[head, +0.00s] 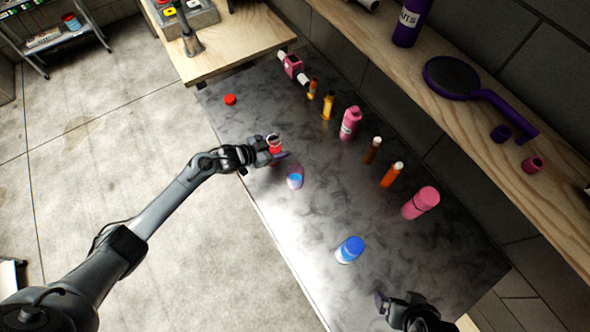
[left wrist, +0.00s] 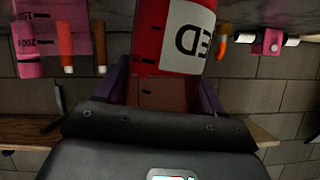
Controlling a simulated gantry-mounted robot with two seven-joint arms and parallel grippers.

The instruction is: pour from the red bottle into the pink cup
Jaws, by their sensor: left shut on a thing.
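The red bottle (head: 275,148) is held in my left gripper (head: 277,157) near the table's left edge. It looks roughly upright, with its top uncapped. In the left wrist view the red bottle (left wrist: 150,30), with a white label, stands between the fingers. The pink cup (head: 295,182), see-through and with something blue showing in it, stands on the table just below and right of the bottle, apart from it. A pink see-through wall with marks, likely the cup (left wrist: 75,30), shows at the upper left of the wrist view. My right gripper (head: 400,304) is at the lower edge; its opening is unclear.
A red cap (head: 230,99) lies on the dark table (head: 330,215). A blue-capped bottle (head: 350,249) stands nearer. Pink bottles (head: 350,123) (head: 420,203) and small orange and brown bottles line the far side. A wooden shelf (head: 450,110) holds a purple pan (head: 452,77).

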